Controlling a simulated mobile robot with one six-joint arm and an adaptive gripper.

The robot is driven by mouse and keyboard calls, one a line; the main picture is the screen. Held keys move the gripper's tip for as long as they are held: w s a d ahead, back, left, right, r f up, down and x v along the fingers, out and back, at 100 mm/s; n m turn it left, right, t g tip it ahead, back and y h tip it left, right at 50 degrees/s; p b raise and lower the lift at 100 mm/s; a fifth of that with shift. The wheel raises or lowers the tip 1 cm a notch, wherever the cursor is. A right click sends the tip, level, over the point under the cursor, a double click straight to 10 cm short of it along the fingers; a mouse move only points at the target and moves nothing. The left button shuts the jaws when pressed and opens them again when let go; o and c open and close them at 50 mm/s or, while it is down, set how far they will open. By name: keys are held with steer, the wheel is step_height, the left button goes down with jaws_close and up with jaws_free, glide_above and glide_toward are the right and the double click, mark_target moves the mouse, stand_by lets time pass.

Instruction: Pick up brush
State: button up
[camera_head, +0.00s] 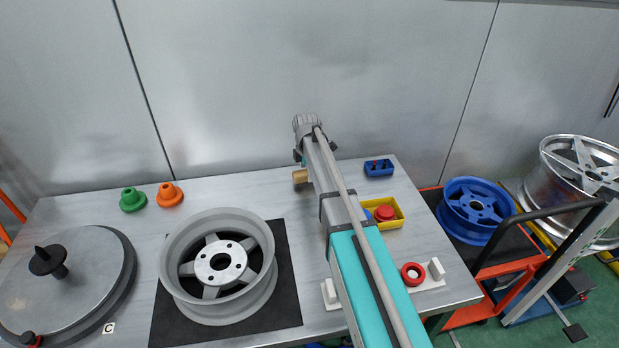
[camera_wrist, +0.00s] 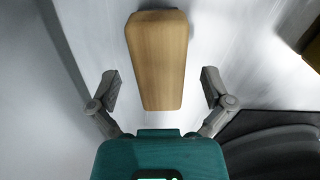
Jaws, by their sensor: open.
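The brush shows as a light wooden block (camera_wrist: 158,60) in the wrist view; its bristles are not visible. My gripper (camera_wrist: 160,88) is open, one finger on each side of the block's lower part, with gaps on both sides. The wrist view does not settle how far above the block the fingers are. In the head view a small part of the wooden block (camera_head: 300,176) shows at the back of the table, left of my arm, which hides the rest.
The grey table (camera_head: 225,190) carries a silver wheel (camera_head: 218,266) on a black mat, green (camera_head: 132,199) and orange (camera_head: 170,195) cones, a yellow bin (camera_head: 393,218) and a blue block (camera_head: 379,168). A metal wall (camera_head: 230,90) stands close behind.

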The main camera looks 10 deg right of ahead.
steer(key=c, duration=1.2)
steer(key=shift+r, duration=0.1)
steer(key=shift+c, duration=0.2)
steer(key=shift+r+p, duration=0.95)
steer(key=shift+p, duration=0.15)
steer(key=s+a+r+p, duration=0.7)
steer(key=s+r+p, duration=0.3)
steer(key=s+r, duration=0.1)
steer(key=shift+s+p, duration=0.4)
steer(key=shift+s, duration=0.2)
